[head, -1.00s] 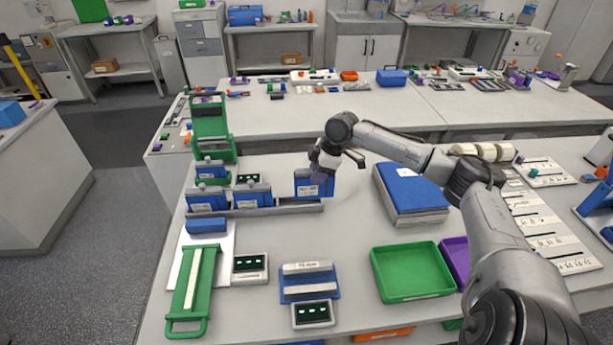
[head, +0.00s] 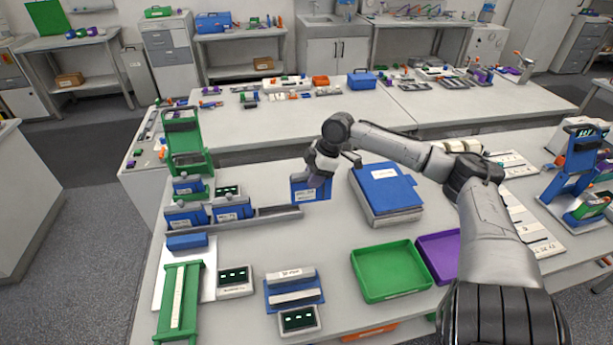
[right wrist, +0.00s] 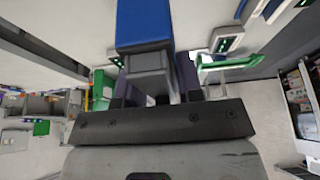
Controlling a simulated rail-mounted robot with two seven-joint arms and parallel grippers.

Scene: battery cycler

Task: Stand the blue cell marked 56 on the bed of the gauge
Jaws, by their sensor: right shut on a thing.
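My right gripper (head: 322,172) is shut on the top of a blue cell (head: 311,190) and holds it upright by the right end of the grey rack (head: 278,213). The cell has a white label; its number is too small to read. In the right wrist view the blue cell (right wrist: 144,22) extends from its grey top between the fingers (right wrist: 155,88). A blue upright device with a lit display (head: 572,165) stands at the far right, and a green upright frame (head: 183,140) stands at the left. I cannot tell for sure which is the gauge. My left gripper is not in view.
Other blue cells (head: 232,208) stand at the rack's left. A blue-topped stack (head: 387,188) lies right of the held cell. A green tray (head: 390,270) and a purple tray (head: 440,255) sit in front.

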